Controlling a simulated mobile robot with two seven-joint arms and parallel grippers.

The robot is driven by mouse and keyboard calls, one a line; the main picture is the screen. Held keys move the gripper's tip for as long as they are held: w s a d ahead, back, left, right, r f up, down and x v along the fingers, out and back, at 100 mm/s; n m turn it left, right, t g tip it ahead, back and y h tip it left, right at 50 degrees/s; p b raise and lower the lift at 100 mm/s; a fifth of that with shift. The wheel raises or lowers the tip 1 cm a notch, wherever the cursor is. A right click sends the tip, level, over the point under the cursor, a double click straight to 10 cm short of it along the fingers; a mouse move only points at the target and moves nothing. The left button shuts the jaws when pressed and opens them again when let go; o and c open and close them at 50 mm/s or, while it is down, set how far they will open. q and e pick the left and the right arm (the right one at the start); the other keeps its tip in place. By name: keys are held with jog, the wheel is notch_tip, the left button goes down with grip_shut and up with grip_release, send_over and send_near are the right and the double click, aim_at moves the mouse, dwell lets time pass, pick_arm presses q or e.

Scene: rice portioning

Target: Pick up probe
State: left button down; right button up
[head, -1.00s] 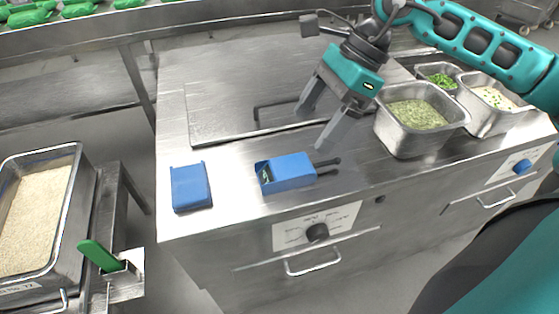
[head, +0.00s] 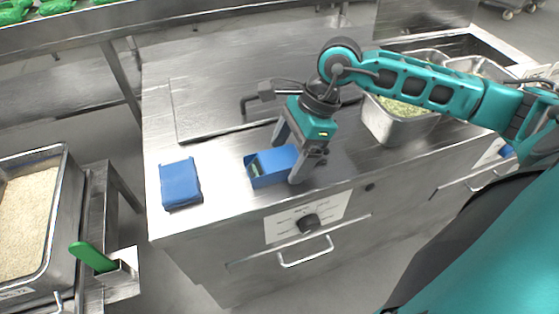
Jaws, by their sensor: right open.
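The probe shows as a blue box-shaped case (head: 266,171) with an open left end, lying on the steel counter near its front edge. My right gripper (head: 287,160) is open and points down over the right end of the case. One finger stands in front of that end and the other is behind it. I cannot tell whether the fingers touch the case. The dark prongs at its right end are hidden by the gripper. My left gripper is not in view.
A flat blue case (head: 180,184) lies to the left on the counter (head: 222,197). A tray of rice (head: 25,215) and a green handle (head: 92,257) in a metal holder are at lower left. A steel food pan (head: 392,128) is behind my right arm.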

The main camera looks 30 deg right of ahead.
jog(key=shift+a+f, duration=0.15)
jog(key=shift+f, duration=0.35)
jog(key=shift+r, duration=0.1)
jog(key=c, duration=1.1)
